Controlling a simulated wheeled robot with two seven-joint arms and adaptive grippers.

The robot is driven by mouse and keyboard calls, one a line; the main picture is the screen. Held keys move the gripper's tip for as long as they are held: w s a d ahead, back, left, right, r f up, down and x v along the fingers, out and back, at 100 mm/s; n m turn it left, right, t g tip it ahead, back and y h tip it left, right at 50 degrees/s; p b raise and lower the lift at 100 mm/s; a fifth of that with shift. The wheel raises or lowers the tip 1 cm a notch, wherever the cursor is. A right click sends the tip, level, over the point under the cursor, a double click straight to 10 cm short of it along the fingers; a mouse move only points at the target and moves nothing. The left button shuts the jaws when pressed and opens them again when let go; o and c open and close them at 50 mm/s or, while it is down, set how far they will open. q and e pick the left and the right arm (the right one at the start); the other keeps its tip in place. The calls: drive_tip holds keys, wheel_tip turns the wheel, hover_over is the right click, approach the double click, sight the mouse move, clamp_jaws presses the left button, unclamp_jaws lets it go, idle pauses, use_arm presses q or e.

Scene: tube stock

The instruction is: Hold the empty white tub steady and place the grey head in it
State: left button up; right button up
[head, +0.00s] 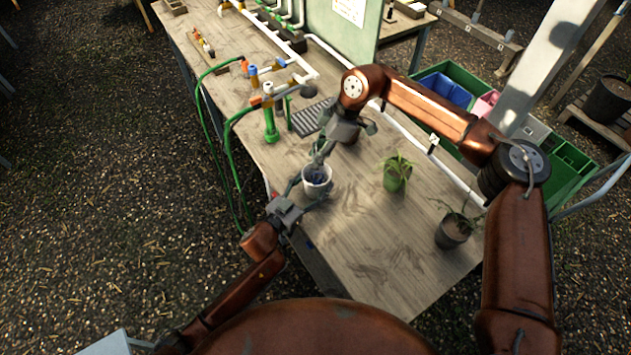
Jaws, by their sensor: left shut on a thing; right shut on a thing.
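The white tub (317,189) stands upright on the wooden bench near its left edge. My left gripper (311,194) is shut on the tub, with its fingers around the sides. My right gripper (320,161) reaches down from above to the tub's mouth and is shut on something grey. This looks like the grey head (318,177), whose dark part shows inside the tub's rim. The fingers and the rim hide much of it, and I cannot tell whether it touches the tub's bottom.
A plant in a green pot (394,182) and one in a dark pot (453,232) stand to the right. A green upright fitting (270,124), hoses and a dark ribbed tray (309,117) lie behind. The bench (385,270) is clear in front.

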drive_tip(key=shift+f, duration=1.45)
drive_tip(key=o, duration=0.9)
drive_tip(key=shift+r, duration=0.1)
drive_tip(key=v, duration=1.2)
use_arm(q)
drive_tip(key=o, duration=1.2)
